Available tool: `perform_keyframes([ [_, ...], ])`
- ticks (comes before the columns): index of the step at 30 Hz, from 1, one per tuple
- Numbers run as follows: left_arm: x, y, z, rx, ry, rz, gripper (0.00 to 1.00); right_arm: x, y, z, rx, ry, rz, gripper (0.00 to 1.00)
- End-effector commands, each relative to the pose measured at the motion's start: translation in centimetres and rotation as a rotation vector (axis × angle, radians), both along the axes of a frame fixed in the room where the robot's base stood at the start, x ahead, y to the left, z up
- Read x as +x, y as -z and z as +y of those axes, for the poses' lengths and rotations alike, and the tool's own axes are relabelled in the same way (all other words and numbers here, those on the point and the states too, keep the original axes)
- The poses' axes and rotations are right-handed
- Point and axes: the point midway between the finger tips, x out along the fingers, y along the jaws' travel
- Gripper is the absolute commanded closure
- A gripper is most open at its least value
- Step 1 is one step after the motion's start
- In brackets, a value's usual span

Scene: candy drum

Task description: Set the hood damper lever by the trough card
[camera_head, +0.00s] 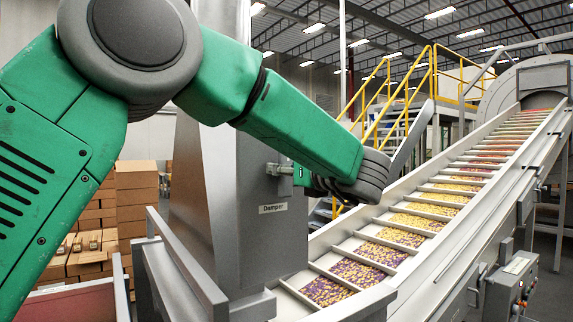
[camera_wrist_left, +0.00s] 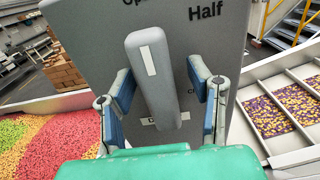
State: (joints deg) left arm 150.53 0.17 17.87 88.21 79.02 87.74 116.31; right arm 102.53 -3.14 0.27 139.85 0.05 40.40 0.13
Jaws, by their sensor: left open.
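The damper lever (camera_wrist_left: 168,98) is a grey bar with a pale strip, standing out from a grey plate (camera_wrist_left: 225,42) in the left wrist view. Its upper end lies between a cut-off "Op" marking and the word "Half" (camera_wrist_left: 206,10); another marking is mostly hidden. My left gripper (camera_wrist_left: 158,84) is open, with one finger on each side of the lever; I cannot tell whether either touches. In the head view my left arm reaches to the grey hood (camera_head: 228,190), above its "Damper" label (camera_head: 272,208). A pale card (camera_head: 516,265) lies on a control box; its text is unreadable.
A slatted trough (camera_head: 400,222) of purple and yellow candies runs up to a drum (camera_head: 535,85) at the right. Cardboard boxes (camera_head: 137,195) stand behind at the left. Yellow railings (camera_head: 400,90) are behind the trough. Red, yellow and green candies (camera_wrist_left: 45,145) lie left of the plate.

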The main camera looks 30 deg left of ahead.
Motion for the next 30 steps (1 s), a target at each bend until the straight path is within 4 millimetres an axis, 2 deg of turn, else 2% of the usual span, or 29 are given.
perform_keyframes([
  [9, 0.1, 0.0, 0.2, 0.001, 0.000, 0.000, 0.53, 0.0, -0.1, 0.0, 0.000, 0.000, 0.000, 0.44],
  [13, 0.1, 0.0, 0.2, 0.001, 0.000, 0.000, 0.99, 0.0, -0.1, 0.0, 0.000, 0.000, 0.000, 0.44],
  [23, 0.2, 0.1, 0.2, 0.007, 0.002, 0.017, 1.00, 0.0, 0.2, 0.0, 0.000, 0.000, 0.000, 0.44],
  [30, 0.3, 0.3, 0.2, 0.047, 0.002, 0.115, 1.00, 0.0, 1.4, 0.0, 0.000, 0.000, 0.000, 0.44],
])
